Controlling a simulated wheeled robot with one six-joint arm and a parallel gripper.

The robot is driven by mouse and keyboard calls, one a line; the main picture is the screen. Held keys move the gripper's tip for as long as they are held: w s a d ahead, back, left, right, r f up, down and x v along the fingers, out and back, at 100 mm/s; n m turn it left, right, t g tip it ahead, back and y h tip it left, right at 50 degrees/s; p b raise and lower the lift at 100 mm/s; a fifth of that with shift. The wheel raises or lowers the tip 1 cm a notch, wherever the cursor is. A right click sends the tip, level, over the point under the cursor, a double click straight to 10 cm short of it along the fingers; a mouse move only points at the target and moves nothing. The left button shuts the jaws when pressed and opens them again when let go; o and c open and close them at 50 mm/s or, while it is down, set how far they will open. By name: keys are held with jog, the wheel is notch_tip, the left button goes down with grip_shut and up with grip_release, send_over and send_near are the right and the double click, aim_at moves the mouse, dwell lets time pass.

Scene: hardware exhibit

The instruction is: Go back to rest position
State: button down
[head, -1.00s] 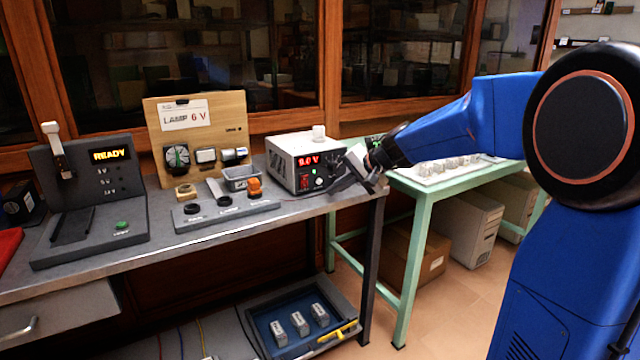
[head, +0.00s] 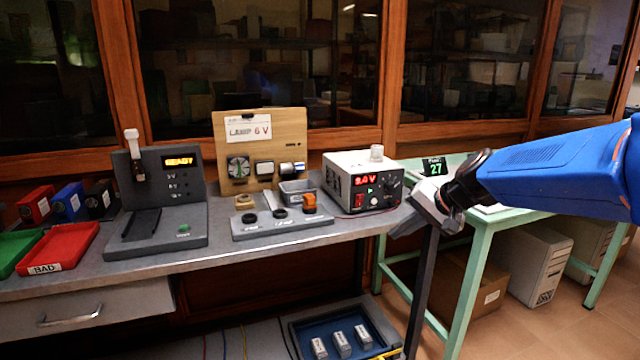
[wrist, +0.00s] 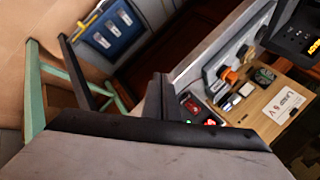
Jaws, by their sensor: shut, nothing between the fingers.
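My gripper (head: 418,222) is at the right end of the grey workbench (head: 225,257), in front of the power supply's right side. Its fingers look closed together and hold nothing. My blue arm reaches in from the right edge of the head view. In the wrist view the dark finger (wrist: 160,98) points up the picture, with the bench and its devices beyond it to the right.
The power supply (head: 340,165) with a red display stands close left of my gripper. A lamp board (head: 290,125), a tester reading READY (head: 195,222) and a red BAD tray (head: 80,240) are further left. A green table (head: 478,270) stands right. A blue tray (head: 312,328) with batteries lies below.

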jog(key=s+d+f+n+h, duration=0.1)
jog(key=s+d+f+h, duration=0.1)
jog(key=s, duration=0.8)
jog(key=s+d+f+n+g+h, duration=0.1)
jog(key=s+f, duration=0.3)
jog(key=s, duration=0.6)
jog(key=s+d+f+n+h, duration=0.2)
jog(key=s+d+f+n, duration=0.1)
jog(key=s, duration=0.8)
jog(key=shift+d+g+h, duration=0.3)
jog(key=shift+d, duration=0.05)
jog(key=shift+r, duration=0.1)
